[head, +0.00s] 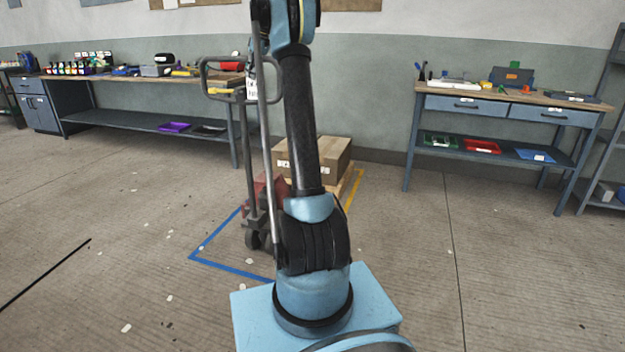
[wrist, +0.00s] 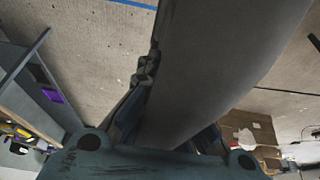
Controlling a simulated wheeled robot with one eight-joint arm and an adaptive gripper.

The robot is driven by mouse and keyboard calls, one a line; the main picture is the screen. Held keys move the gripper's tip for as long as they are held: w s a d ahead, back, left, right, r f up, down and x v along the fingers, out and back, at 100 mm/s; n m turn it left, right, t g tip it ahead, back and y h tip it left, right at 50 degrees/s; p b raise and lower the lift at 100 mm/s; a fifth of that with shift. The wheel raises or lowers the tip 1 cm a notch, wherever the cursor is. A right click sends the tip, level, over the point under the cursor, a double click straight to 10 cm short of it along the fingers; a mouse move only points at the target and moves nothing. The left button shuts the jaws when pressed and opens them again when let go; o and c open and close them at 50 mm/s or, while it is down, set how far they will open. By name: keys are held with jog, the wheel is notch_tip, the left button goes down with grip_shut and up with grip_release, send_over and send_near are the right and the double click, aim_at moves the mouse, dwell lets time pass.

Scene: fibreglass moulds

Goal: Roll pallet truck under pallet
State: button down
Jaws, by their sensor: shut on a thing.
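The pallet truck stands left of centre in the head view, with a grey loop handle (head: 222,92), an upright post and a red body (head: 262,192) low down. Its steering wheels (head: 254,238) are on the floor inside the blue line. The pallet (head: 347,184) is behind my arm, with a cardboard box (head: 325,155) on it. The truck's forks are hidden, so I cannot tell how far they are under the pallet. In the wrist view my gripper (wrist: 172,118) is shut on the large grey handle bar (wrist: 215,65), which fills the middle.
Blue tape (head: 225,263) and yellow tape (head: 353,190) mark the floor around truck and pallet. A long workbench (head: 150,127) stands back left, and a drawer bench (head: 500,112) stands right. A shelf rack (head: 612,130) is at the right edge. The floor at both sides is open.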

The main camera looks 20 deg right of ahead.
jog(key=w+d, duration=0.1)
jog(key=w, duration=0.1)
jog(key=shift+w+d+r, duration=0.15)
jog(key=shift+w+d, duration=0.2)
dwell(0.6)
